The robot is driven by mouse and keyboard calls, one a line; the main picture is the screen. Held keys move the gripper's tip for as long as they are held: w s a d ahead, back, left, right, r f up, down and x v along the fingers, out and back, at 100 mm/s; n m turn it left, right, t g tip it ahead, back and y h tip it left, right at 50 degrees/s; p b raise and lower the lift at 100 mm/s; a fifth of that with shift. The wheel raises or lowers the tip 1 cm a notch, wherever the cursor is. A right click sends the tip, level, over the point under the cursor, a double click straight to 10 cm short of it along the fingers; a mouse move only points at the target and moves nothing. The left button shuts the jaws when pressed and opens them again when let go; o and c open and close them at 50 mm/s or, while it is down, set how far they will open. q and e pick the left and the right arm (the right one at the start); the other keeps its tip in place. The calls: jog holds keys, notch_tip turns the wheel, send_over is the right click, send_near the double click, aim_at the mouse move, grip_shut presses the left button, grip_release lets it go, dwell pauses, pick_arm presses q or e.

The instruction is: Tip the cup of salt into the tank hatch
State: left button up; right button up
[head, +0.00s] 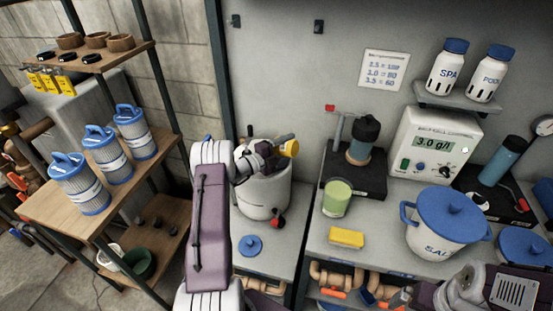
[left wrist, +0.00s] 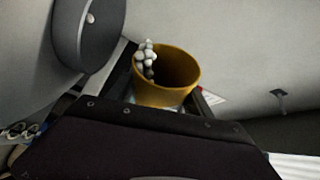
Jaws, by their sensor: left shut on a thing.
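My left gripper (head: 270,155) is shut on the yellow cup (head: 291,148) above the white tank (head: 266,196). In the head view the cup lies tilted on its side; in the left wrist view the cup (left wrist: 182,92) shows its dark inside. White salt lumps (left wrist: 147,56) cluster at its rim. The tank's hatch opening is hidden behind my gripper and arm. A blue lid (head: 250,245) lies on the bench in front of the tank. Part of my right arm shows at the lower right; its finger state is unclear.
A blue-lidded salt pot (head: 448,225), yellow sponge (head: 346,237), green cup (head: 337,198) and control box (head: 435,145) stand on the right bench. A shelf with blue-topped filters (head: 80,185) is at left. Pipes run below the bench.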

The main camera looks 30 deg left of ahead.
pick_arm(q)
jog(key=shift+a+r+n, duration=0.15)
jog(key=shift+a+n, duration=0.05)
jog(key=shift+n, duration=0.3)
dwell(0.9)
